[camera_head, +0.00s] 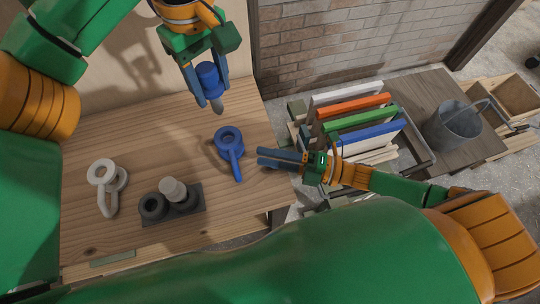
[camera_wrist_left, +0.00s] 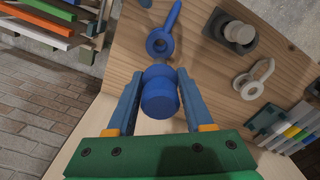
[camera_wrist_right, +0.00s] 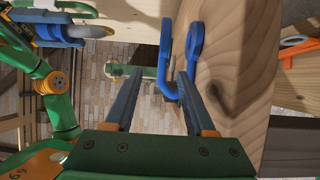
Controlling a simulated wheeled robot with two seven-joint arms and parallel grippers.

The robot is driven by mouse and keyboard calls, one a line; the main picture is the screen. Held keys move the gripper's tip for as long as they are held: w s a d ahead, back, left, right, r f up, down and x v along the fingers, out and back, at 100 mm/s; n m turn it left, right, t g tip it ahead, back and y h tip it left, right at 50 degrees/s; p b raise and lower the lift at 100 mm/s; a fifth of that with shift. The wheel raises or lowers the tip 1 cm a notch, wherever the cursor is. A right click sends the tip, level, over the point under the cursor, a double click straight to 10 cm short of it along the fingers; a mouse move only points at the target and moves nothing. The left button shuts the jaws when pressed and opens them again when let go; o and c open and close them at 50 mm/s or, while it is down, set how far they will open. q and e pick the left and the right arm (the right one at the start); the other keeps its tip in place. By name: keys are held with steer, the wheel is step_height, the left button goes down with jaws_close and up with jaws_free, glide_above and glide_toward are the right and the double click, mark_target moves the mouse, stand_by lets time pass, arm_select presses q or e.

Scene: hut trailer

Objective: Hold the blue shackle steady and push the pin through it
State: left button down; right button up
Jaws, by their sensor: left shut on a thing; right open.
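The blue shackle (camera_head: 229,133) is on the wooden bench near its right end; it also shows in the left wrist view (camera_wrist_left: 158,46). My left gripper (camera_head: 209,98) is shut on the blue pin (camera_head: 208,77), whose grey shaft points down, above and behind the shackle. In the left wrist view the pin's round blue head (camera_wrist_left: 159,97) sits between the fingers. My right gripper (camera_head: 262,158) is open just right of the shackle. In the right wrist view, part of the shackle (camera_wrist_right: 194,46) shows at the fingertips; I cannot tell whether they touch it.
A pale grey shackle (camera_head: 106,178) and a dark holder (camera_head: 191,212) with a light pin (camera_head: 172,189) stand at the bench's left and front. Right of the bench are a rack of coloured boards (camera_head: 360,120) and a metal bucket (camera_head: 455,130). The bench's middle is clear.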

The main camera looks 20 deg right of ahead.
mark_target(218, 149)
steer(key=x, duration=1.2)
steer(key=shift+s+a+f, duration=0.1)
steer(key=shift+s+f, duration=0.1)
steer(key=shift+f, duration=0.05)
jaws_close()
stand_by(0.6)
arm_select(q)
steer(key=shift+f, duration=4.3)
arm_select(e)
steer(key=shift+f, duration=0.1)
